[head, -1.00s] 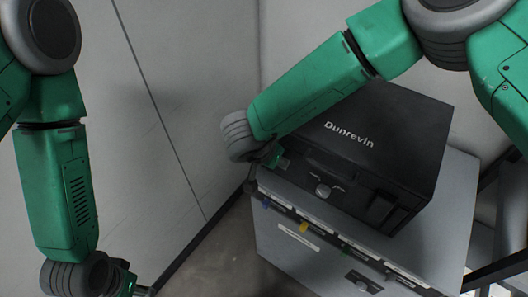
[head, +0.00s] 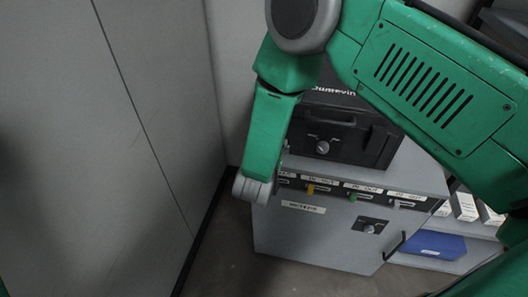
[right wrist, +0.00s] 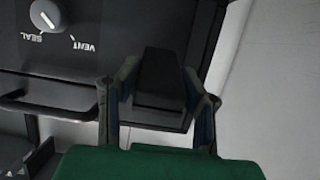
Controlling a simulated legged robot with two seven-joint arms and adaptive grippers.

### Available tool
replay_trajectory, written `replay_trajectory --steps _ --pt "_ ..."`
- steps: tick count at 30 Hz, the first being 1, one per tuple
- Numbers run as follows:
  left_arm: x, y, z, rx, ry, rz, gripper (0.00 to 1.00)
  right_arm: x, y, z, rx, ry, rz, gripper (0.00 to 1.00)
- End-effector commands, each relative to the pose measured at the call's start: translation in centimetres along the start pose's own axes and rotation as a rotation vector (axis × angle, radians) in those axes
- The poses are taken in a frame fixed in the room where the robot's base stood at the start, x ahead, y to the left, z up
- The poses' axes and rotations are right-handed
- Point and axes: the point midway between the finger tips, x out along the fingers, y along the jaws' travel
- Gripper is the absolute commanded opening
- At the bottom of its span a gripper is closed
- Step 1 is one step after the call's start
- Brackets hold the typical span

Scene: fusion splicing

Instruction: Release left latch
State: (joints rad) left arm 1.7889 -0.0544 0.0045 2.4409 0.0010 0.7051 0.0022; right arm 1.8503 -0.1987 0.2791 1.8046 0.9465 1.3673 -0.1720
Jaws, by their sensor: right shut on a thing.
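A black case (head: 350,113) with partly hidden lettering stands on a grey cabinet. Its left latch, a black block (right wrist: 158,82), shows in the right wrist view on the case's front, right of the round knob there. My right gripper (right wrist: 160,76) is shut on this latch, one finger on each side of it. In the head view my right forearm and wrist hide the latch and most of the gripper. The right latch (head: 376,142) shows in the head view on the other side of the knob. My left gripper is out of view.
The knob (right wrist: 46,14) is marked SEAL and VENT. The grey cabinet (head: 290,232) has a row of labelled slots with a yellow tab (head: 310,189) and a green tab (head: 352,197). A blue box (head: 434,245) lies on a shelf at right. A wall panel (head: 160,110) stands close at left.

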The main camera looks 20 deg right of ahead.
Motion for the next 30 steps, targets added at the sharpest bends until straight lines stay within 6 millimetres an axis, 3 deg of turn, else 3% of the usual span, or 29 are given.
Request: replay_trajectory --steps 1,15,16,17,30 --pt "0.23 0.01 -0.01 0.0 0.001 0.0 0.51 -0.22 -0.36 0.81 -0.005 -0.011 -0.016 0.0" --pt "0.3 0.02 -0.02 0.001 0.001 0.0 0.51 0.07 -0.3 0.75 -0.006 0.0 -0.014 0.0" --pt "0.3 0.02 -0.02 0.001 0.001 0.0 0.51 0.08 -0.29 0.75 -0.006 0.0 -0.014 0.41" --pt "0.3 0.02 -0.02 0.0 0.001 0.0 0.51 0.09 -0.28 0.74 -0.006 0.001 -0.013 0.52" --pt "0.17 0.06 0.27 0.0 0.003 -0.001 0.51 -0.69 -0.15 0.2 -0.002 0.012 -0.012 0.55"
